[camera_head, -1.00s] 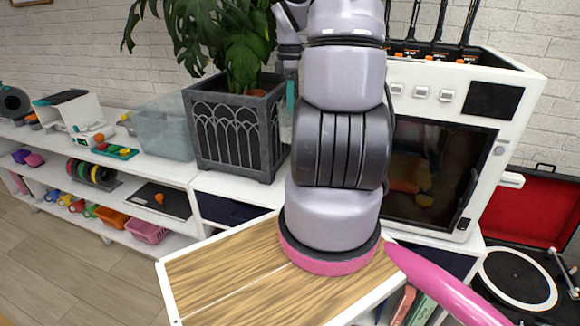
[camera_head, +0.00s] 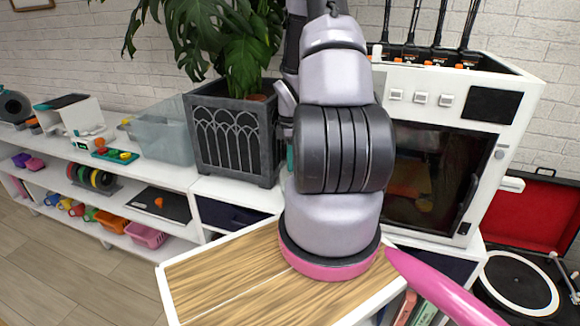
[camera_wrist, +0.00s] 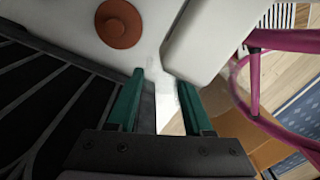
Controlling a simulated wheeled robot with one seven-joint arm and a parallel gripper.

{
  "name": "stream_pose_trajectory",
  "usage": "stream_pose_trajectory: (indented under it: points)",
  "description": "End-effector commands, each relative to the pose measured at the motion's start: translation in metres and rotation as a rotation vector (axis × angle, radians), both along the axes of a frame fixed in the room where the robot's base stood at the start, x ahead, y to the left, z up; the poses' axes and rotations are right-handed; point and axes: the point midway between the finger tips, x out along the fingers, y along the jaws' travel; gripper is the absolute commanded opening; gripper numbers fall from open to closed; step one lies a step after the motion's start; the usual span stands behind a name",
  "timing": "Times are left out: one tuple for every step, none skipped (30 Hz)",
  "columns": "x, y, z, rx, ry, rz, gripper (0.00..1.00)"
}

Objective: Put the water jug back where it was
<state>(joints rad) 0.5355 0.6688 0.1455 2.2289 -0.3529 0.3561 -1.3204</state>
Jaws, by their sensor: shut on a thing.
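The teal fingers of my gripper (camera_wrist: 160,95) show in the wrist view. A faint, clear whitish thing (camera_wrist: 172,90) is between them; I take it for part of the water jug, but its full shape is not visible. My gripper holds it beside the dark planter (camera_wrist: 35,110). In the head view my arm covers most of the gripper; only a bit of teal (camera_head: 290,157) shows at the planter's right edge. The rest of the jug is hidden, and whether it touches the shelf cannot be told.
The grey planter (camera_head: 232,140) with a leafy plant stands left of my arm. A white oven-like machine (camera_head: 455,105) stands right. A wood-topped cabinet (camera_head: 220,280) is in front. A terracotta disc (camera_wrist: 118,22) lies on a white surface. A pink tube (camera_head: 440,287) crosses at lower right.

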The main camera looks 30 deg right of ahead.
Motion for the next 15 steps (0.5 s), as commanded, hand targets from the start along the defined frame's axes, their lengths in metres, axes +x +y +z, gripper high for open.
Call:
stream_pose_trajectory:
  points:
    - [-0.001,0.001,-0.009,0.001,0.003,0.001,0.0]
    - [-0.001,0.001,-0.013,0.001,0.004,0.001,0.0]
    - [-0.001,0.001,-0.018,0.001,0.004,0.001,0.0]
    - [0.0,0.001,-0.021,0.0,0.002,0.002,0.0]
    - [0.0,0.0,-0.023,0.001,0.002,0.001,0.0]
    - [0.0,0.0,-0.024,0.001,0.001,0.001,0.0]
    - [0.0,0.0,-0.024,0.0,0.001,0.0,0.0]
    - [0.0,0.0,-0.023,0.0,0.0,0.0,0.0]
    - [0.0,0.0,-0.023,0.0,0.0,0.0,0.0]
    - [0.0,0.0,-0.023,0.0,0.0,0.0,0.0]
    - [0.0,0.0,-0.023,0.0,0.0,0.0,0.0]
    - [0.0,0.0,-0.023,0.0,0.0,0.0,0.0]
    - [0.0,0.0,-0.024,0.0,0.0,0.0,0.0]
    - [0.0,0.0,-0.024,0.0,0.001,0.0,0.0]
    - [0.0,0.0,-0.026,0.001,0.001,0.001,0.0]
